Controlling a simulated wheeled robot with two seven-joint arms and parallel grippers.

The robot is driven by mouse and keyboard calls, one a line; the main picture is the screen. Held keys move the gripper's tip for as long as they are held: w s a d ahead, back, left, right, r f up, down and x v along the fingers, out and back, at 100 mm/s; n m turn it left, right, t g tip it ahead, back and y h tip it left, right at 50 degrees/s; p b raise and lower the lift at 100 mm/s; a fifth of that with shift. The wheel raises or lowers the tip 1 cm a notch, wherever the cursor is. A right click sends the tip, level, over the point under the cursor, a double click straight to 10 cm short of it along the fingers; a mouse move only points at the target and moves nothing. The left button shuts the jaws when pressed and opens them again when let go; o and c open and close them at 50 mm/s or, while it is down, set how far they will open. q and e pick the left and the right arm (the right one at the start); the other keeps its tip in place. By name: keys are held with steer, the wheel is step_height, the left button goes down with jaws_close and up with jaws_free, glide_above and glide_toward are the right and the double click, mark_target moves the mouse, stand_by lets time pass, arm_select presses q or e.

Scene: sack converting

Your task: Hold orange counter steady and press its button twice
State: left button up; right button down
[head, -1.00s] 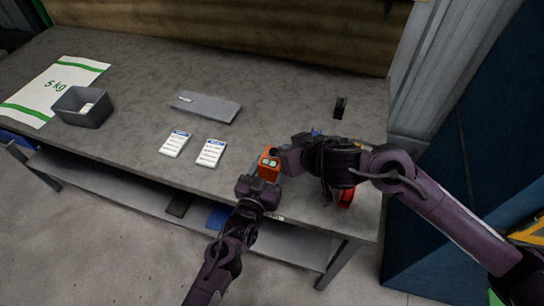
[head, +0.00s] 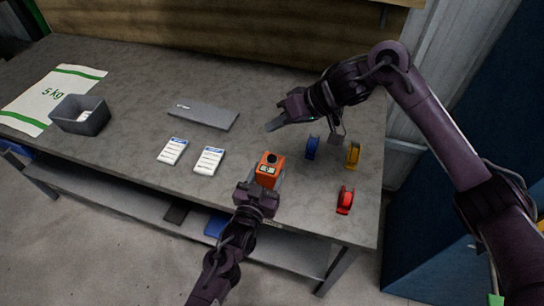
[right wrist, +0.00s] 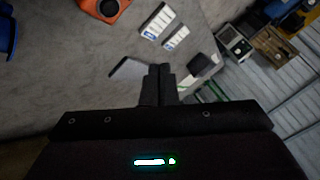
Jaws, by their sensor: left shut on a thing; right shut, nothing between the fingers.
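The orange counter (head: 270,166) stands near the front edge of the workbench, its black button on top and a small lit display facing front; the digits are too small to read. My left gripper (head: 265,187) is shut on its lower part from the front. My right gripper (head: 273,126) is shut and empty, above the bench behind the counter and clear of the button.
Two white cards (head: 209,160) and a grey slab (head: 204,115) lie left. A grey bin (head: 80,128) and a 5 kg sack (head: 35,100) are far left.

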glide_toward(268, 158)
steer(key=shift+w+a+f, duration=0.25)
steer(key=shift+a+f, duration=0.2)
steer(key=shift+a, duration=0.35)
steer(key=shift+w+a+f, duration=0.2)
steer(key=shift+a+f, duration=0.25)
steer(key=shift+a, duration=0.35)
steer(key=shift+w+a+f, duration=0.25)
steer(key=shift+a+f, duration=0.2)
steer(key=shift+a, duration=0.35)
steer(key=shift+f, duration=0.1)
steer(key=shift+f, duration=0.3)
steer(key=shift+f, duration=0.6)
stand_by(0.9)
steer(key=shift+r, duration=1)
steer(key=shift+r, duration=2.5)
